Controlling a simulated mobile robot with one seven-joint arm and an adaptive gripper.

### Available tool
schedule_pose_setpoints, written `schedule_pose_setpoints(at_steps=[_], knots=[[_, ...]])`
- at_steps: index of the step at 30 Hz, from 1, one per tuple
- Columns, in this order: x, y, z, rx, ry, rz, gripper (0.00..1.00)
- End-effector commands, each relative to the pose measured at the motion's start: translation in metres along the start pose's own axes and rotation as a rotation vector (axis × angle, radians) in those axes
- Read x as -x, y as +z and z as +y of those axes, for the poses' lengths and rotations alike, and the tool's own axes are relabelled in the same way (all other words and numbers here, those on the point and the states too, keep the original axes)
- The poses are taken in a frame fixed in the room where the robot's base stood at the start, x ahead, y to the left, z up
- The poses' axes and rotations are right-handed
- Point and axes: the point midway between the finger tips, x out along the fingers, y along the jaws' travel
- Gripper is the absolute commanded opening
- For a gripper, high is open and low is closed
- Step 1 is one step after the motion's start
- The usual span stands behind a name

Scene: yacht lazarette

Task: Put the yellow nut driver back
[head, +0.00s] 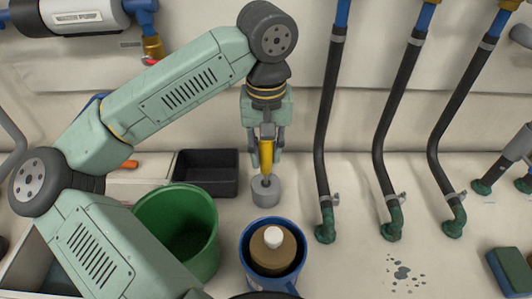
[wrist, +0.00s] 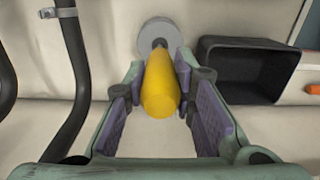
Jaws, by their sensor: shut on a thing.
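The yellow nut driver (head: 266,154) is upright between the fingers of my gripper (head: 267,159), handle up. In the wrist view, the yellow handle (wrist: 161,90) lies between the two purple-padded fingers of my gripper (wrist: 160,76), which is shut on it. A small grey cylinder (head: 266,194) stands on the pale surface right under the driver. It also shows in the wrist view (wrist: 155,29) just beyond the handle. The driver's short shaft points down at the cylinder's top. I cannot tell whether its tip is inside the cylinder or just above it.
A black open bin (head: 207,188) stands left of the cylinder. A green bucket (head: 207,235) and a blue bucket (head: 247,262) with a brown, white-topped thing inside stand in front. Black hoses (head: 325,130) rise on the right. A sponge (head: 510,270) lies at far right.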

Motion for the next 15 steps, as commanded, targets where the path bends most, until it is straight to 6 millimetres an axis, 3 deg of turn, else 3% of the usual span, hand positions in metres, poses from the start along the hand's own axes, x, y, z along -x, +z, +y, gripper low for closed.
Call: schedule_pose_setpoints(at_steps=[9, 10, 15], knots=[[-0.0033, -0.0001, -0.0001, 0.000, 0.000, 0.001, 0.00], [-0.0015, 0.0000, -0.0001, 0.000, 0.000, 0.001, 0.26], [-0.0012, 0.0000, -0.0001, 0.000, 0.000, 0.000, 0.37]])
